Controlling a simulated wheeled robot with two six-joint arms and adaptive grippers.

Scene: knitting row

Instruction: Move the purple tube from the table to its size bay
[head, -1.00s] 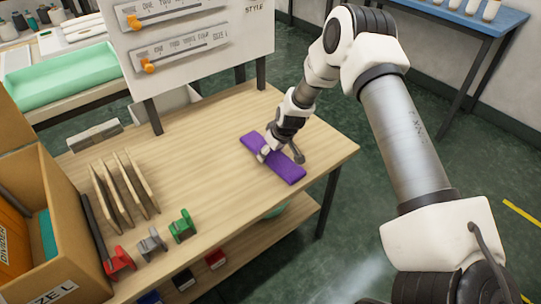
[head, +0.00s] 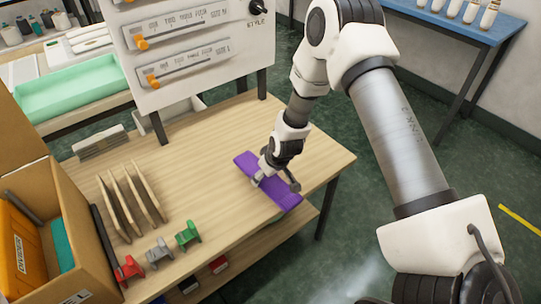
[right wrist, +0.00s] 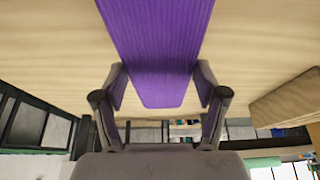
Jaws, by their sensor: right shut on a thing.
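The purple tube (head: 243,161) is a flat, ribbed knitted strip. It lies at or just above the right part of the wooden table, and its near end reaches past the table's front edge in the head view. My right gripper (head: 268,180) is shut on it around its middle. In the right wrist view, the purple tube (right wrist: 158,45) runs between the two fingers of my right gripper (right wrist: 160,92). Whether it touches the table is hard to tell. My left gripper is not in view. The size bay cannot be told for certain; wooden dividers (head: 130,200) stand at the left.
A cardboard box (head: 30,170) stands at the table's left. Red (head: 130,267), grey (head: 158,250) and green (head: 187,233) clip-like pieces line the front edge. A panel with sliders (head: 190,50) stands at the back. The table's middle (head: 195,165) is clear.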

